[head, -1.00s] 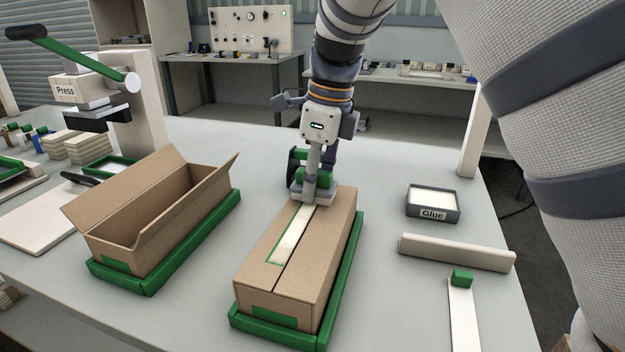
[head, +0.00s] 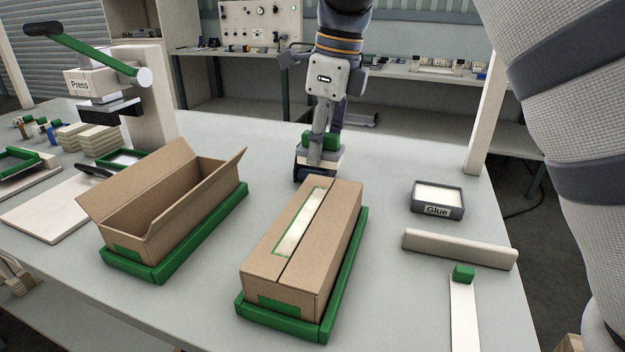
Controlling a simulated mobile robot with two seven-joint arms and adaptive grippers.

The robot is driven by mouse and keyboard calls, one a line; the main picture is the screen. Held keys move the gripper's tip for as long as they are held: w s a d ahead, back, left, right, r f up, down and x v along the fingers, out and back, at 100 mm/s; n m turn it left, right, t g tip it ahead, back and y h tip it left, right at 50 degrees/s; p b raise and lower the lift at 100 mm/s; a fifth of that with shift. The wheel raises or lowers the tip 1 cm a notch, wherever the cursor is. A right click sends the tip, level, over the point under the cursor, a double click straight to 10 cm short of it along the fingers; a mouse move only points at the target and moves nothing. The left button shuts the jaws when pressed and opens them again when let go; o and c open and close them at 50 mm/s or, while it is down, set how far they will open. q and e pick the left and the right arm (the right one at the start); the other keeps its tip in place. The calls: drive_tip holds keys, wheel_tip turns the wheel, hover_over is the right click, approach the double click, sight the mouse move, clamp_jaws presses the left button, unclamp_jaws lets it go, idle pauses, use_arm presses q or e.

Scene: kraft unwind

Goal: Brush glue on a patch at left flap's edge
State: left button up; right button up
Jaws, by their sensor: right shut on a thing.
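A closed cardboard box (head: 335,225) stands in a green tray (head: 350,270), its two top flaps meeting at a seam. On the left flap, along the seam edge, a long green-outlined patch (head: 303,222) shows a pale, whitish coat over most of its length. My right gripper (head: 321,165) is beyond the box's far end, shut on a brush with a green part (head: 331,141). The brush is clear of the patch; its bristles are hard to make out. A dark-grey glue tray (head: 437,199) labelled "Glue", with white contents, stands to the right. My left gripper is not in view.
An open box (head: 165,215) sits in another green tray at left. Behind it stands a press (head: 95,85) with a green lever. Table between box and glue is clear.

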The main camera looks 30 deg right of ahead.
sight(319, 193)
drive_tip(key=shift+f, duration=2.45)
drive_tip(key=shift+f, duration=0.5)
drive_tip(key=shift+s+a, duration=0.1)
drive_tip(key=shift+a, duration=0.05)
